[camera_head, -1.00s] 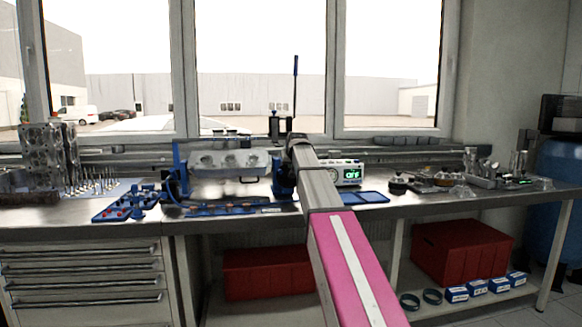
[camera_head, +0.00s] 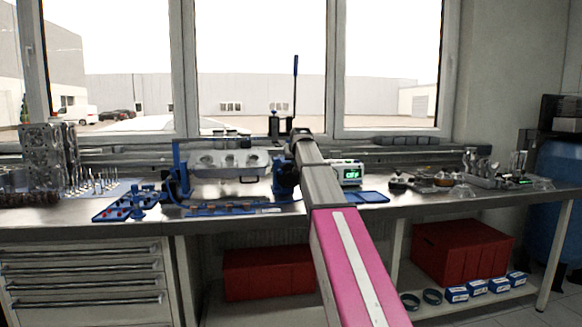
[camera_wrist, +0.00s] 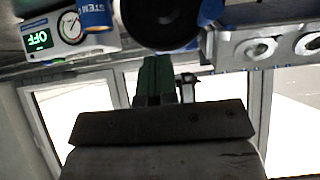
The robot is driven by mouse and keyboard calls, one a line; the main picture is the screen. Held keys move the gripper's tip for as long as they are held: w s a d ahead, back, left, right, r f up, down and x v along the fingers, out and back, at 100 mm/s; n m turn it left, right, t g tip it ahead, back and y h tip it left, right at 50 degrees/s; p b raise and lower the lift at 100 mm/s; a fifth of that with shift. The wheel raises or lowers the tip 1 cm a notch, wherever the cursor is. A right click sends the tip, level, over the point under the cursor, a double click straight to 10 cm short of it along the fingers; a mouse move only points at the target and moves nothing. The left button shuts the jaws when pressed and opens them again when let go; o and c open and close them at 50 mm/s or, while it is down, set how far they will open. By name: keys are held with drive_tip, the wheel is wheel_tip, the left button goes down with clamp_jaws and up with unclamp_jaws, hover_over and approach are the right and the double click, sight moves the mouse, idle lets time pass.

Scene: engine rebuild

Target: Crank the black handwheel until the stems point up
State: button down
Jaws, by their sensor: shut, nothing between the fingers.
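The black handwheel (camera_wrist: 160,18) shows at the top of the wrist view, partly cut off by the frame edge. My gripper (camera_wrist: 157,62) is shut and empty, its green fingers close to the wheel's rim; I cannot tell if they touch it. The grey cylinder head (camera_head: 230,162) sits in a blue fixture (camera_head: 180,170), and part of it shows at the right of the wrist view (camera_wrist: 265,46). In the head view my arm hides the wheel and my gripper. I cannot make out where the stems point.
A gauge box (camera_head: 349,172) with a green display reading OFF stands right of the fixture. A blue tray (camera_head: 112,212) lies to the left, and a smaller blue tray (camera_head: 371,197) to the right. A tall blue lever (camera_head: 295,85) rises behind my arm.

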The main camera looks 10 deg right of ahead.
drive_tip(key=shift+v, duration=2.45)
